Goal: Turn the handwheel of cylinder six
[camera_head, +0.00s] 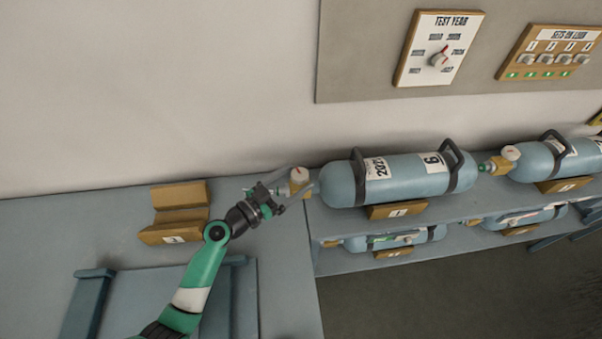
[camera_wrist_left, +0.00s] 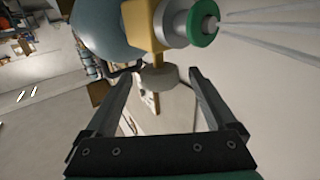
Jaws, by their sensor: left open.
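Cylinder six (camera_head: 412,176) is a blue-grey bottle with black hoops and a "6" label, lying on the upper shelf. Its brass valve and pale handwheel (camera_head: 298,175) are at its left end. In the left wrist view the handwheel (camera_wrist_left: 159,77) is a light grey disc below the yellow valve body (camera_wrist_left: 140,27), beside a green ring (camera_wrist_left: 203,25). My left gripper (camera_head: 297,185) is open at the valve. In the wrist view the handwheel lies between the fingertips (camera_wrist_left: 158,80), with visible gaps at both sides. My right gripper is not in view.
Another cylinder (camera_head: 560,160) lies to the right, and more lie on the lower shelf (camera_head: 395,239). An empty wooden cradle (camera_head: 180,215) stands on the left bench. A "TEST YEAR" dial board (camera_head: 438,50) and a "SETS ON LOAN" panel (camera_head: 548,53) hang on the wall.

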